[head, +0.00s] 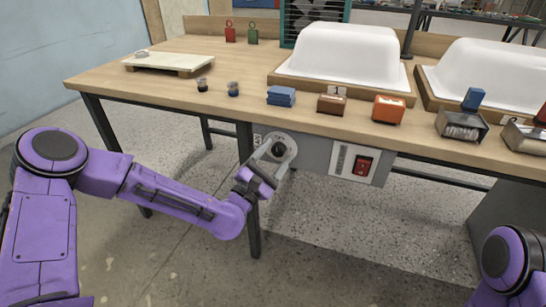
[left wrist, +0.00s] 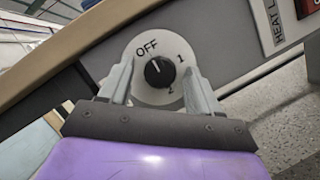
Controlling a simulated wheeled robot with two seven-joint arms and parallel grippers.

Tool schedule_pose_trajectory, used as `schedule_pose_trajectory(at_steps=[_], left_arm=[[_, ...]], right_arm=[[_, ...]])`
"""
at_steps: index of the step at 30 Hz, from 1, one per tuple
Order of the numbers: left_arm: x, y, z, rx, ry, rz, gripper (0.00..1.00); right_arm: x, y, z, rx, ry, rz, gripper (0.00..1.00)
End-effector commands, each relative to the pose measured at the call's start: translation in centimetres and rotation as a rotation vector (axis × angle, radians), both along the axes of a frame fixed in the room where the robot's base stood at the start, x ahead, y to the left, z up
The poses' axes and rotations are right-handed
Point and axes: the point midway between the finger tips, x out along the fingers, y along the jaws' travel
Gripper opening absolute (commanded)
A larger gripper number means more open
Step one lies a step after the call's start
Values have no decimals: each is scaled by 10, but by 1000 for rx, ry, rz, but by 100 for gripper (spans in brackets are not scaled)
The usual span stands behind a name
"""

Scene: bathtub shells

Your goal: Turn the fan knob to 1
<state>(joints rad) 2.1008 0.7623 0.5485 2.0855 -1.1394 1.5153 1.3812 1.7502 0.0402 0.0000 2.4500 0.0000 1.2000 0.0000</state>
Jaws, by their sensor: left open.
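The fan knob (left wrist: 160,72) is a black round knob on a pale round dial plate (left wrist: 150,44) marked OFF, 1 and a partly hidden mark below. Its white pointer line appears to face up and left, towards OFF. My left gripper (left wrist: 158,80) is open, with one finger at each side of the knob. I cannot tell whether the fingers touch it. In the head view, my left gripper (head: 268,168) is at the panel under the table's front edge, in front of the knob (head: 279,149). My right gripper is out of view; only part of that arm shows at lower right.
A red rocker switch (head: 363,165) sits on the same panel, to the right. On the wooden table (head: 180,90) above stand white tub-shaped shells (head: 340,55), a blue stack (head: 281,96), an orange box (head: 388,109) and small pots (head: 233,89). A table leg (head: 250,200) is close to my left forearm.

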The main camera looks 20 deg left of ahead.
Motion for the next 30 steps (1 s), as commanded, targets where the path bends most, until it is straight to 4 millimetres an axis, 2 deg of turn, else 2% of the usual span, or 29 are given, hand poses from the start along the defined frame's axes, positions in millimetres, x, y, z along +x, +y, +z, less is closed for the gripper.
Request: schedule_pose_trajectory(at_steps=[4, 5, 9, 10, 20, 30], left_arm=[[0, 0, 0, 0, 0, 0, 63], [0, 0, 0, 0, 1, -1, 60], [0, 0, 0, 0, 1, -1, 14], [0, 0, 0, 0, 1, -1, 6], [-1, 0, 1, 35, -2, -1, 7], [0, 1, 6, 254, -9, -1, 7]], right_arm=[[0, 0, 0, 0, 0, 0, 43], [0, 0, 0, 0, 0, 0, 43], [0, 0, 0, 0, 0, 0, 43], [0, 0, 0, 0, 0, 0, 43], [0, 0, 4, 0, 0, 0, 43], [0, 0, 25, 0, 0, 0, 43]])
